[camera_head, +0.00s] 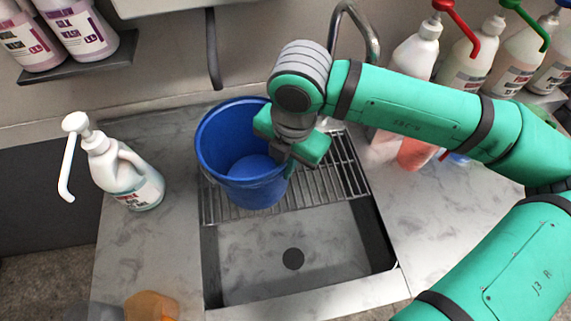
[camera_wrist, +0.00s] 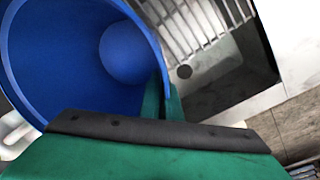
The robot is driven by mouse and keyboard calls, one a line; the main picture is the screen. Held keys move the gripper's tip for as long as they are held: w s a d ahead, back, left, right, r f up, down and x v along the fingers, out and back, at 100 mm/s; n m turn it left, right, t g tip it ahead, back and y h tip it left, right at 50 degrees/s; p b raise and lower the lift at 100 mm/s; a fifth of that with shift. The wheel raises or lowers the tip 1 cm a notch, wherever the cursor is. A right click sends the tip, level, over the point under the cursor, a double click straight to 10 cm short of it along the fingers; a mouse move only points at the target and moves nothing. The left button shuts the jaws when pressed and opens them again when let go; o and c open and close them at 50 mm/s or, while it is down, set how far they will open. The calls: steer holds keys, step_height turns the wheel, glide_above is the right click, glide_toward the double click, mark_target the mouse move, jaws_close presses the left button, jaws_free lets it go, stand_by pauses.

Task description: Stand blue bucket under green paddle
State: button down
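The blue bucket (camera_head: 225,150) is upright over the slatted rack of the sink, its open mouth facing up. I cannot tell whether its base touches the slats. My gripper (camera_head: 290,150) is at the bucket's right rim. In the wrist view, the green fingers (camera_wrist: 162,100) lie close on either side of the blue bucket's wall (camera_wrist: 60,60), pinching it. The green paddle (camera_head: 527,22) is a lever on a pump bottle in the row at the upper right, well right of the bucket.
A red paddle (camera_head: 457,25) tops a neighbouring bottle. A white pump bottle (camera_head: 125,175) stands left of the sink. The slatted rack (camera_head: 345,165) spans the sink's back, and a curved tap (camera_head: 365,30) rises behind. The counter right of the sink (camera_head: 430,225) has clear room.

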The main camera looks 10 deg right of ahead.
steer(key=shift+f, duration=0.1)
steer(key=c, duration=2)
jaws_free()
step_height(320, 180, up, 12)
steer(key=s, duration=0.1)
steer(key=shift+d, duration=0.35)
steer(key=shift+w, duration=0.1)
